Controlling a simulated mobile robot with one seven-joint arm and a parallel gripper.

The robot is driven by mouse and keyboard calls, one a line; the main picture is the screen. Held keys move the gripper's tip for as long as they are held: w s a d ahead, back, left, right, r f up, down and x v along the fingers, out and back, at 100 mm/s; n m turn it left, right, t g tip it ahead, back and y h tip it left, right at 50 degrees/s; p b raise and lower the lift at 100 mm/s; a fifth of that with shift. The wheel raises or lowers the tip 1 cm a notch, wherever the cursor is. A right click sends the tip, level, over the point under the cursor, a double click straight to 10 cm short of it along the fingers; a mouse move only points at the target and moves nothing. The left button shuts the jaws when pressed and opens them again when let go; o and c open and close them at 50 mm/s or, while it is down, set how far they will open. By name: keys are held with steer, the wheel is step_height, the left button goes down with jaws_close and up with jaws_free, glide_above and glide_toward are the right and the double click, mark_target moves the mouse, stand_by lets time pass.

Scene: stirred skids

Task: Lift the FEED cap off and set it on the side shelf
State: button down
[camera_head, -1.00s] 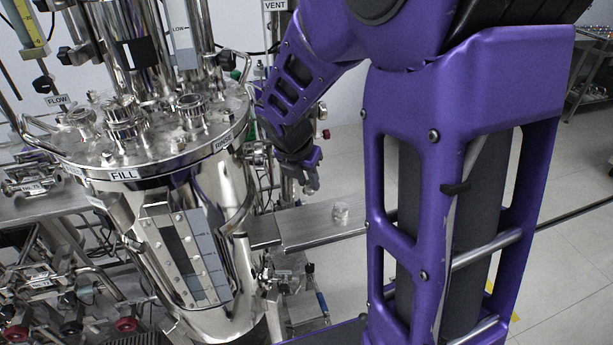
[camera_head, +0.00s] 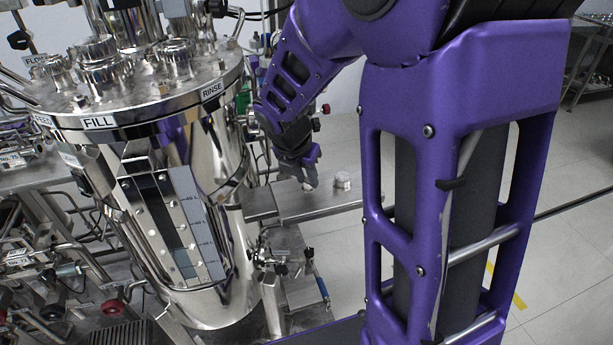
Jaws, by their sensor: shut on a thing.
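My gripper (camera_head: 309,181) hangs fingers-down over the side shelf (camera_head: 295,204), right of the steel vessel. It is shut on a small shiny piece (camera_head: 307,187), mostly hidden by the fingers; I cannot read any mark on it. I cannot tell whether this piece touches the shelf. The FEED label (camera_head: 42,120) is on the left of the vessel's lid rim (camera_head: 150,112). A separate small metal cap (camera_head: 342,181) stands on the shelf, just right of my gripper.
The lid carries several capped ports (camera_head: 176,57). Pipes and valves (camera_head: 272,260) crowd below the shelf. The shelf's right end, beyond the standing cap, looks bare.

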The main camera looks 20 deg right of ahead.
steer(key=shift+f+b, duration=0.35)
steer(key=shift+f, duration=0.35)
steer(key=c, duration=0.6)
jaws_free()
steer(key=p+v, duration=0.6)
steer(key=v, duration=0.1)
steer(key=shift+w, duration=0.1)
